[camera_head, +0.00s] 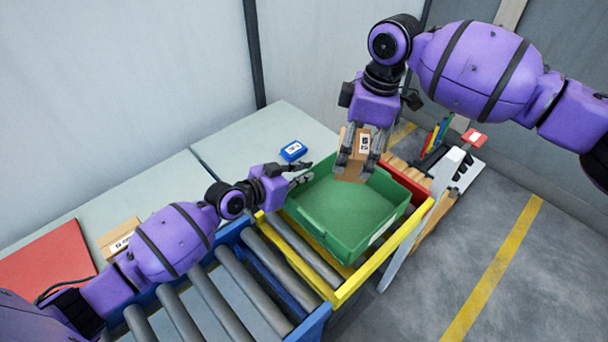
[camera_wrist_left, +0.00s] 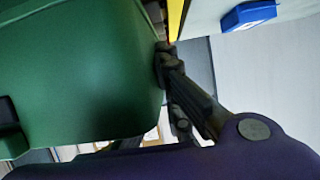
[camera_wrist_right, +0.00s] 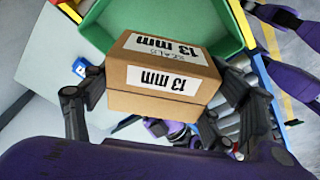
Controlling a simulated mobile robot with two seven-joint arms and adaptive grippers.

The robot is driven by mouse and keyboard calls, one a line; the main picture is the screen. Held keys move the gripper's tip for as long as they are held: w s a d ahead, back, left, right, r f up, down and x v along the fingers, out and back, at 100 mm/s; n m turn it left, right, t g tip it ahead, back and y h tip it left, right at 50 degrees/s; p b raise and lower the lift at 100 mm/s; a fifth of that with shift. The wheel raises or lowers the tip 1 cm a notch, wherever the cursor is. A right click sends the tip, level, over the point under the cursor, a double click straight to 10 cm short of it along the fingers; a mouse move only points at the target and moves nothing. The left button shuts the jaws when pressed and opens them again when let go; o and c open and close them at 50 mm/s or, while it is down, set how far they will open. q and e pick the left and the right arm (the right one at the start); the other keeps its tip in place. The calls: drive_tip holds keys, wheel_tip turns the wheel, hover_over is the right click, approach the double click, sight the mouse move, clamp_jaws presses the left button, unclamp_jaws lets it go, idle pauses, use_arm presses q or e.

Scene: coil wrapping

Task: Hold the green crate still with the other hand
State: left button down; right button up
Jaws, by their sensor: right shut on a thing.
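The green crate (camera_head: 345,215) sits inside the yellow frame at the conveyor's end, its open top facing up. My left gripper (camera_head: 307,172) is at the crate's back left corner with its fingers spread. In the left wrist view the crate's green side (camera_wrist_left: 80,80) fills much of the picture, close to the fingers; I cannot tell whether they touch it. My right gripper (camera_head: 357,168) is shut on a cardboard box (camera_head: 352,143), above the crate's far end. The box shows a white "13 mm" label in the right wrist view (camera_wrist_right: 165,80).
A roller conveyor (camera_head: 240,285) with blue rails runs in front of the crate. A small blue box (camera_head: 293,151) lies on the pale table behind it. Another cardboard box (camera_head: 118,238) and a red panel (camera_head: 45,258) are at left.

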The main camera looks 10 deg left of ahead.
hover_over(341, 209)
drive_tip(key=f, duration=0.5)
drive_tip(key=shift+d+f, duration=0.4)
drive_tip(key=shift+f, duration=0.1)
drive_tip(key=shift+f, duration=5.25)
drive_tip(key=o, duration=1.7)
drive_tip(key=shift+c, duration=0.2)
drive_tip(key=shift+o, duration=1)
drive_tip(key=shift+f, duration=0.1)
